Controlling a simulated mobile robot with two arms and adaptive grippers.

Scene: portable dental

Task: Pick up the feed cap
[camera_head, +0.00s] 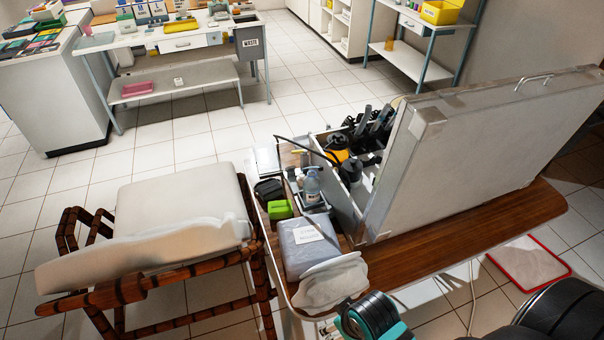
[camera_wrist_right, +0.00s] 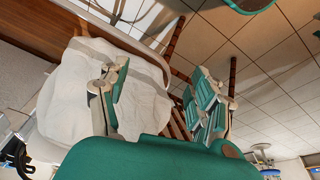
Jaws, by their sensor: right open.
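I cannot pick out the feed cap for certain in either view. A clear bottle (camera_head: 312,186) with a pale top stands among small items on the wooden table (camera_head: 465,225); whether its top is the feed cap is too small to tell. My right gripper (camera_wrist_right: 160,92) is open in the right wrist view, its two teal fingers wide apart with nothing gripped. A crumpled white cloth (camera_wrist_right: 72,98) lies behind and beside the left finger. Part of my right arm, teal and black, shows at the bottom of the head view. My left gripper is not in view.
An open grey case (camera_head: 480,150) stands on the table, its lid upright, with black tools (camera_head: 372,130) inside. A green box (camera_head: 280,209), grey box (camera_head: 308,243) and white cloth (camera_head: 332,284) sit in front. A cushioned chair (camera_head: 180,205) stands left.

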